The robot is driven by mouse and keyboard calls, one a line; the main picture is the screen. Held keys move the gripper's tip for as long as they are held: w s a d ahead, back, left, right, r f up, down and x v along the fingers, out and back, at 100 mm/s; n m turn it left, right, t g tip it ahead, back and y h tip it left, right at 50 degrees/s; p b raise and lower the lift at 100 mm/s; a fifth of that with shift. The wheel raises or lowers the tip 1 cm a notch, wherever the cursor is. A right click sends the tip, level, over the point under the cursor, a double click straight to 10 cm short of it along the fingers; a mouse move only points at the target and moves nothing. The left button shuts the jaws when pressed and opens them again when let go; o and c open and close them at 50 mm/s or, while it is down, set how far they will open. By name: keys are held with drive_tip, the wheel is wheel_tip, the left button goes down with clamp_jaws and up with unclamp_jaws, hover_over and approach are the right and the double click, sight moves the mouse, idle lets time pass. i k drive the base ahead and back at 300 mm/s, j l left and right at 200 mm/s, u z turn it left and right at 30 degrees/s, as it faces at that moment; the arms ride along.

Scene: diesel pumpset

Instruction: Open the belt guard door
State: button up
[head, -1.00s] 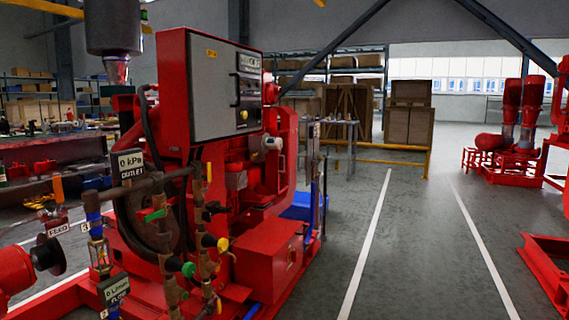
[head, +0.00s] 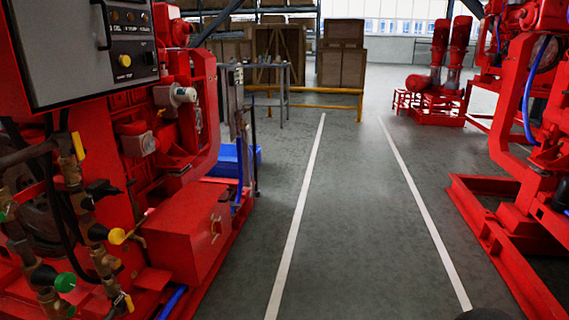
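The red diesel pumpset (head: 160,170) stands close on the left in the head view. It carries a grey control panel (head: 85,50) with a black handle, a yellow button and a dark knob. Below it is a red box (head: 185,230) with a small latch or handle (head: 216,226) on its right face. A tall curved red part (head: 206,120) rises behind the box. I cannot tell for sure which part is the belt guard door, and no door stands visibly open. My gripper is not in view.
A clear grey aisle with white floor lines (head: 300,220) runs ahead. A second red machine (head: 530,150) on a low frame borders it at right. Valves and pipes (head: 90,220) stick out at lower left. A yellow barrier (head: 330,91) and wooden crates (head: 342,50) stand behind.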

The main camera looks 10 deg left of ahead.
sight(194, 79)
drive_tip(key=i+u, duration=0.1)
drive_tip(key=i, duration=0.4)
drive_tip(key=i+l+u, duration=0.1)
drive_tip(key=i, duration=0.45)
drive_tip(key=i+l+u, duration=0.1)
drive_tip(key=i, duration=0.4)
drive_tip(key=i+l+u, duration=0.1)
drive_tip(key=i, duration=0.4)
drive_tip(key=i+l+u, duration=0.25)
drive_tip(key=i+u, duration=0.2)
drive_tip(key=i+l+u, duration=0.85)
drive_tip(key=l, duration=0.2)
